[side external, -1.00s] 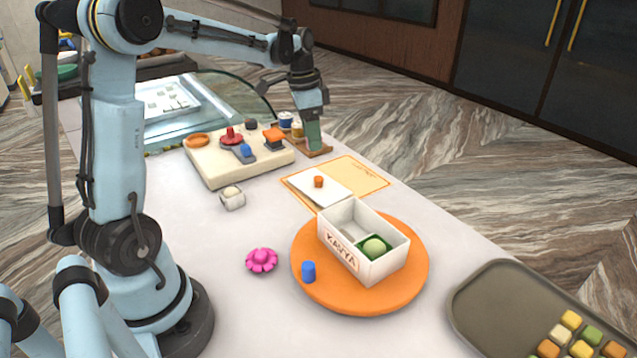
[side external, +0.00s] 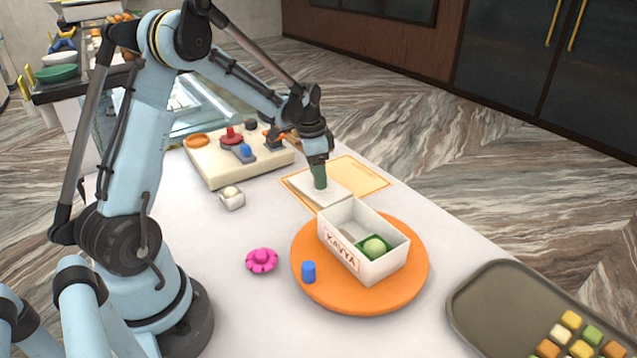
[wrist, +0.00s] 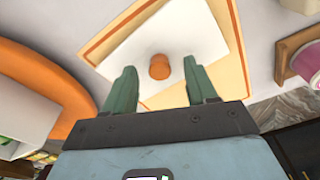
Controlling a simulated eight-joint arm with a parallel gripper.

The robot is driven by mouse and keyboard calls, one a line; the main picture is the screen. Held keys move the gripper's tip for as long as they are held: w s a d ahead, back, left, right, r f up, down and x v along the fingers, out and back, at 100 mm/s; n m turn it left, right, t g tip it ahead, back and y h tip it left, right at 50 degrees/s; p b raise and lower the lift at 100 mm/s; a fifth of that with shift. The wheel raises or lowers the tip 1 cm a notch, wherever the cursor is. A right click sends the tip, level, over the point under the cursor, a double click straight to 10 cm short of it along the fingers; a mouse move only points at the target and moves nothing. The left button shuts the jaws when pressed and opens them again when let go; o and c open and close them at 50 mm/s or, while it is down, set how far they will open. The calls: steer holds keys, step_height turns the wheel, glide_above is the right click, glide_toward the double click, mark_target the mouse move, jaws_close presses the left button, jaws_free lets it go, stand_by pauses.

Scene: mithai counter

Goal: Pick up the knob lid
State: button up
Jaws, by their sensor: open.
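The knob lid (side external: 299,186) is a flat white panel lying on an orange-bordered card (side external: 362,178). Its orange knob (wrist: 159,66) stands up from the white panel (wrist: 188,42) in the wrist view. My gripper (side external: 320,183) points down over the lid and hides the knob in the side view. In the wrist view my gripper (wrist: 161,82) is open, its two green fingers apart, with the knob seen between and just beyond the tips. I cannot tell the exact height of the fingertips above the lid.
A white open box (side external: 371,267) with a green-cupped sweet (side external: 375,247) stands on an orange round board (side external: 333,301), close to the lid. A blue cylinder (side external: 308,272) and pink flower piece (side external: 262,260) lie nearby. A cream board (side external: 220,174) with several pieces is behind.

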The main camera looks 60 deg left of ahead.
steer(key=shift+f, duration=0.4)
jaws_close()
steer(key=shift+r, duration=0.1)
